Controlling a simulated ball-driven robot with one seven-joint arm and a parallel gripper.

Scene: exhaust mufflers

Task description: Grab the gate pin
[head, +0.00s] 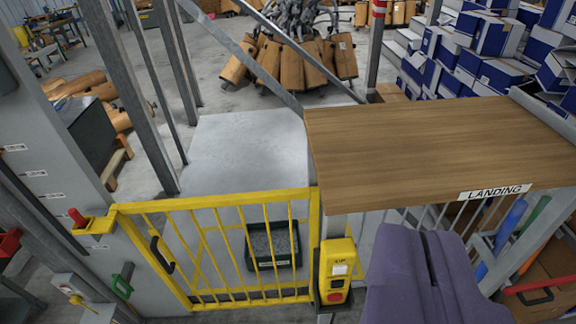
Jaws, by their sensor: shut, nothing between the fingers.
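A red-topped pin (77,217) stands upright in a yellow bracket (95,224) at the left end of the yellow gate (222,250). It looks like the gate pin; only its red top shows clearly, and its lower part is hidden in the bracket. The gate appears closed, spanning from the grey post at left to the yellow control box at right. A black curved handle (161,254) is on the gate's left part. My gripper does not show in this view, so I cannot tell how far it is from the pin.
A wooden counter (430,145) marked LANDING stands at right. A purple, cloth-like thing (425,280) is in front of it. A yellow control box (336,272) with a red button is beside the gate. Steel posts and braces rise behind; a dark tray (272,262) lies beyond the gate.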

